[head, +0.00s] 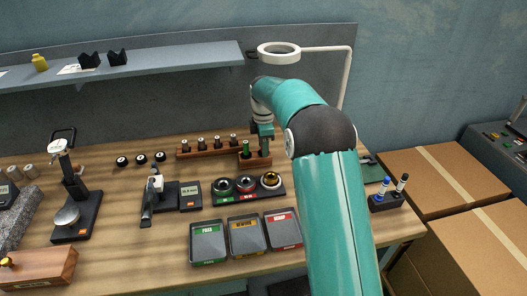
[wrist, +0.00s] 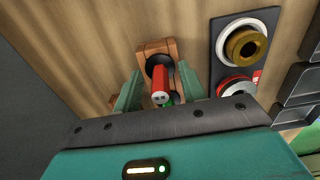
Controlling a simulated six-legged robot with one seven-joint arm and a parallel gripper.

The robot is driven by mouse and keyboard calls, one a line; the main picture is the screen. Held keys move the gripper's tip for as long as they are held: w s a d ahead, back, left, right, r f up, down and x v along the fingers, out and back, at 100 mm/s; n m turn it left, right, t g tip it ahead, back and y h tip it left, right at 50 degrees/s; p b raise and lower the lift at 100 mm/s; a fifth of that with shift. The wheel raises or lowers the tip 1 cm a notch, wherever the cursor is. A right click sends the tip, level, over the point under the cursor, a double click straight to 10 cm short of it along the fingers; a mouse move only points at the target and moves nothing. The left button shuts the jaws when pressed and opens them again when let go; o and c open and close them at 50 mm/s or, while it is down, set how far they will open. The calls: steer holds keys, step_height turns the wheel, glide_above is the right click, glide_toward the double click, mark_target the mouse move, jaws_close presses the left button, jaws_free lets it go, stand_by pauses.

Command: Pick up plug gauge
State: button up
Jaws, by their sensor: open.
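The plug gauge (wrist: 160,83) shows in the wrist view as a red cylinder with a grey end face, standing out of a small wooden stand (wrist: 150,48). A bit of green shows beside its near end. My gripper (wrist: 159,88) is open, with one teal finger on each side of the gauge; contact cannot be made out. In the head view my gripper (head: 263,137) is above the small wooden stand (head: 262,161) at the back of the bench. The green part of the plug gauge (head: 246,149) shows there just left of the gripper. My arm hides the area to the right.
A wooden rack (head: 205,150) with several small pieces stands just left. A black holder (head: 233,199) with three rings lies in front, with three labelled trays (head: 247,236) nearer. A ring magnifier lamp (head: 279,48) hangs above. A pen holder (head: 385,203) stands at right.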

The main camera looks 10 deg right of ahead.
steer(key=shift+c, duration=0.4)
jaws_close()
steer(key=shift+r, duration=0.1)
steer(key=shift+r, duration=0.35)
step_height(320, 180, up, 2)
steer(key=shift+r, duration=0.1)
steer(key=s+r, duration=1.4)
steer(key=shift+r, duration=0.25)
